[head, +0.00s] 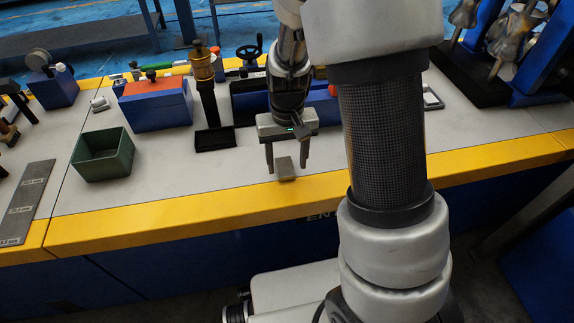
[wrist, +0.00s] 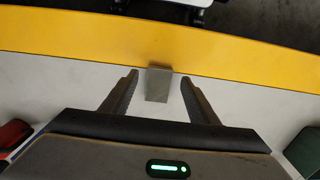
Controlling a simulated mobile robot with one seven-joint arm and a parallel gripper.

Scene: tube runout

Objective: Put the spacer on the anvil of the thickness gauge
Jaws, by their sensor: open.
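The spacer appears to be the small grey block (head: 286,170) on the pale bench top, close to the yellow front edge. It also shows in the wrist view (wrist: 158,87). My gripper (head: 287,174) is open, with one finger on each side of the block. In the wrist view the gripper (wrist: 159,77) has a visible gap between each finger and the block. A black upright stand with a brass-coloured top (head: 203,65) and a flat black base stands behind and to the left. I cannot tell whether it is the thickness gauge, and no anvil is clearly made out.
A green open bin (head: 101,165) and a blue box with an orange top (head: 155,105) stand to the left. A grey marked plate (head: 27,203) lies at far left. A blue device with a grey disc (head: 52,88) is behind it. Bare bench lies between bin and gripper.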

